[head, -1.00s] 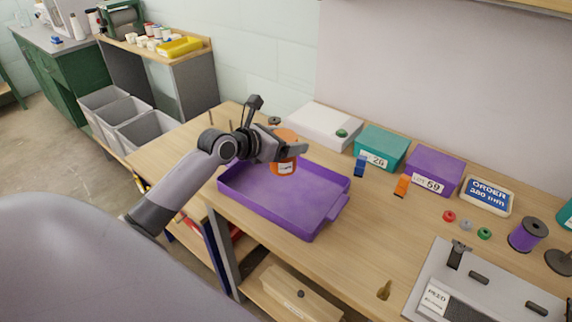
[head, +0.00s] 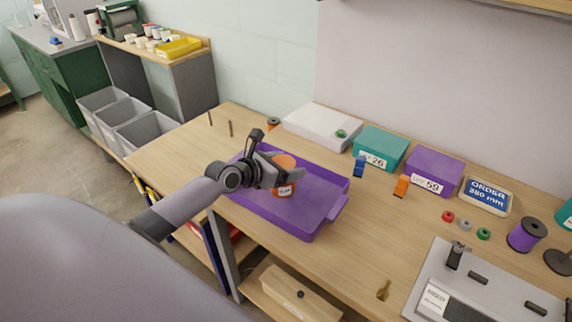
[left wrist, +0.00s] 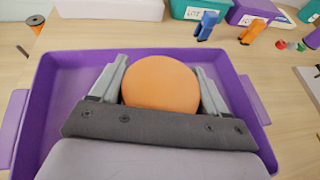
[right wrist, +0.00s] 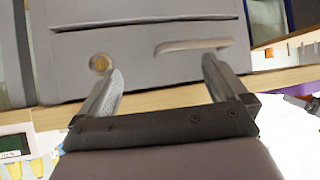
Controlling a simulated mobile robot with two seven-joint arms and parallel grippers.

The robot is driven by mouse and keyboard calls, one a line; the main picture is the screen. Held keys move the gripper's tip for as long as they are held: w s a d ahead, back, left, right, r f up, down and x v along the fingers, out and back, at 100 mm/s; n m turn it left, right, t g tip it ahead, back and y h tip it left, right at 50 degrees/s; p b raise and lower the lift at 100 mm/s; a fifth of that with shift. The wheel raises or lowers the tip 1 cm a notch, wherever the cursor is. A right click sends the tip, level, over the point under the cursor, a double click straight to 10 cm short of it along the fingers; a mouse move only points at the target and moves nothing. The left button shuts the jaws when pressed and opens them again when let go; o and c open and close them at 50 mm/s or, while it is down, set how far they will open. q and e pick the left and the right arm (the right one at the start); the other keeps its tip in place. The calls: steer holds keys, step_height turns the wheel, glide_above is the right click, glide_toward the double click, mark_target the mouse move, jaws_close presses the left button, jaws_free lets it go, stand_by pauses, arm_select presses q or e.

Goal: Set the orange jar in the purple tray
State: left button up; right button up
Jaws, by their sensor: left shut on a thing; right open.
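The orange jar (head: 284,176) has a white label and stands upright over the purple tray (head: 322,228). My left gripper (head: 285,174) is shut on the jar, with one finger on each side. In the left wrist view the jar's round orange top (left wrist: 160,84) sits between the fingers, inside the outline of the tray (left wrist: 60,100). I cannot tell whether the jar's base touches the tray floor. My right gripper (right wrist: 160,85) is open and empty in the right wrist view, facing a grey cabinet front; it is out of the head view.
A white box (head: 322,127), a teal bin (head: 381,147) and a purple bin (head: 434,171) stand along the back of the wooden table. Blue and orange clips (head: 401,186) stand before them. A purple spool (head: 527,235) and a grey board (head: 480,285) are at right.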

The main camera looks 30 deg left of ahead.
arm_select(q)
steer(key=o, duration=1.2)
steer(key=shift+c, duration=0.2)
steer(key=shift+r, duration=0.2)
steer(key=shift+s+a, duration=0.1)
steer(key=shift+s, duration=0.25)
steer(key=v, duration=1.1)
steer(key=shift+s, duration=0.15)
